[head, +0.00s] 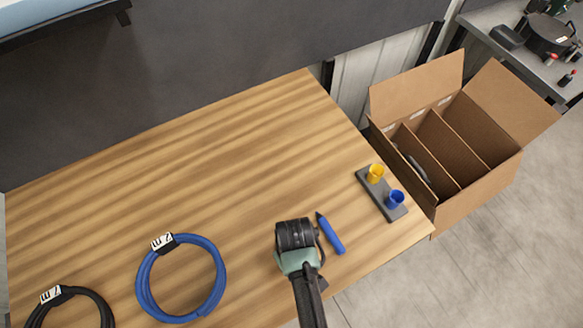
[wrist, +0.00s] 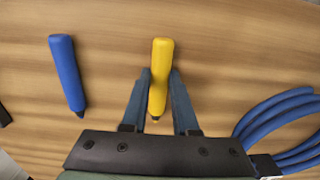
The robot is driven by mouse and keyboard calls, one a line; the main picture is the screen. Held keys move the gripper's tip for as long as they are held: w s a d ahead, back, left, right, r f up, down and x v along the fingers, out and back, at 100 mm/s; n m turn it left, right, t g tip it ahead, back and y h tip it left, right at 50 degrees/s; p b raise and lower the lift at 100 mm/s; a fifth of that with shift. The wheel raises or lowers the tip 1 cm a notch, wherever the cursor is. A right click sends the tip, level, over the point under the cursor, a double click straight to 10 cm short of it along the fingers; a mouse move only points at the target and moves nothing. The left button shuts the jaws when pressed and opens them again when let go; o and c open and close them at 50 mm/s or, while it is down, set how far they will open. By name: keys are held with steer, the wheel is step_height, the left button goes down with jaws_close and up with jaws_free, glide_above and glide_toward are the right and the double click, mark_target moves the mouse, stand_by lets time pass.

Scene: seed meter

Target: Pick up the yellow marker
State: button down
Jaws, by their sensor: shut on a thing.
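The yellow marker (wrist: 161,75) shows in the wrist view between the two fingers of my gripper (wrist: 160,78), with its dark tip toward the palm. The fingers are shut on it. In the head view my gripper (head: 297,235) is over the front right part of the table, and its body hides the yellow marker. I cannot tell whether the marker still touches the wood. A blue marker (head: 330,233) lies on the table just right of my gripper; it also shows at left in the wrist view (wrist: 67,72).
A grey holder (head: 370,190) with a yellow cup (head: 376,173) and a blue cup (head: 396,198) stands near the table's right edge. A blue cable coil (head: 139,282) and a black coil (head: 106,306) lie left. An open cardboard box (head: 478,196) stands beyond the right edge. The table's back is clear.

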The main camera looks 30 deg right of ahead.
step_height(320, 180, up, 10)
steer(key=shift+b, duration=0.3)
stand_by(1.0)
